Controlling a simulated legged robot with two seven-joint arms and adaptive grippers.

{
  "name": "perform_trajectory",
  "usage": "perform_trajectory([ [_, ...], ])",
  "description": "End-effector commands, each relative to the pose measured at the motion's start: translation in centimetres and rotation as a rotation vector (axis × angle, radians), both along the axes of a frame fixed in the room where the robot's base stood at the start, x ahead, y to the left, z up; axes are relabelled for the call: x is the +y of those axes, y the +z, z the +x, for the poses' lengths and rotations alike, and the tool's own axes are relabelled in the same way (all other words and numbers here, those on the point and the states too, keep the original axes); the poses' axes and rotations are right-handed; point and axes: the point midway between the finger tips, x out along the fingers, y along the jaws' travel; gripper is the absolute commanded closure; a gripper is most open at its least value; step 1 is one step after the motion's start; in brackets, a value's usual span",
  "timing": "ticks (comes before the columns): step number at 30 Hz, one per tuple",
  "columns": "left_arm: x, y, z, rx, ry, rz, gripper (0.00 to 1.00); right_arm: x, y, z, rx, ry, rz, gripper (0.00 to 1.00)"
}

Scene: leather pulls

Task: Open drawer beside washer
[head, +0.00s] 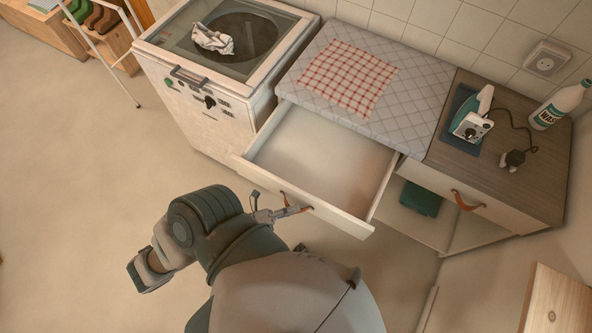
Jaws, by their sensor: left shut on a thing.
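The drawer (325,150) beside the washer (215,85) is pulled out, and its empty pale inside shows. My left gripper (285,211) is at the outer face of the drawer front, shut on the brown leather pull (305,209). Most of the pull is hidden by the fingers and the drawer's top edge. The washer stands to the left with a white cloth (213,39) on its glass lid. My right gripper is not in view.
A quilted pad with a red checked cloth (345,77) covers the counter above the drawer. To the right are an iron (472,122), a white bottle (560,105) and another drawer with a leather pull (466,201).

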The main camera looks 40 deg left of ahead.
Motion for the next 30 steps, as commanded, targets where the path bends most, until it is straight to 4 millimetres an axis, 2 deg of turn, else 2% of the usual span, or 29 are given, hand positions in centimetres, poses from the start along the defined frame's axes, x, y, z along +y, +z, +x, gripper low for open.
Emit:
perform_trajectory([
  [1, -0.1, -0.5, -0.3, 0.012, 0.001, 0.006, 1.0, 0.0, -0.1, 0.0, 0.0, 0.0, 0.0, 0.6],
  [10, 0.0, -0.6, -0.3, 0.014, 0.001, 0.007, 1.0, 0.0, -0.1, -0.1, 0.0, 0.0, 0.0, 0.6],
  [11, 0.0, -0.6, -0.3, 0.014, 0.001, 0.007, 0.8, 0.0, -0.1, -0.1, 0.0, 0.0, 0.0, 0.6],
  [13, 0.0, -0.5, -0.3, 0.012, 0.001, 0.006, 0.62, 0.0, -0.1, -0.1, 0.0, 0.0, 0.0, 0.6],
  [23, 0.1, -0.3, -0.3, 0.006, 0.001, 0.004, 0.61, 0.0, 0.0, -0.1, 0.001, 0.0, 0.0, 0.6],
  [26, 0.6, -0.4, -1.0, 0.007, 0.002, 0.004, 0.61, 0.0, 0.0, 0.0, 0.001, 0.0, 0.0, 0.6],
  [30, 2.0, -0.8, -3.2, 0.01, 0.002, 0.004, 0.61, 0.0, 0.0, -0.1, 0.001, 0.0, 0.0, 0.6],
])
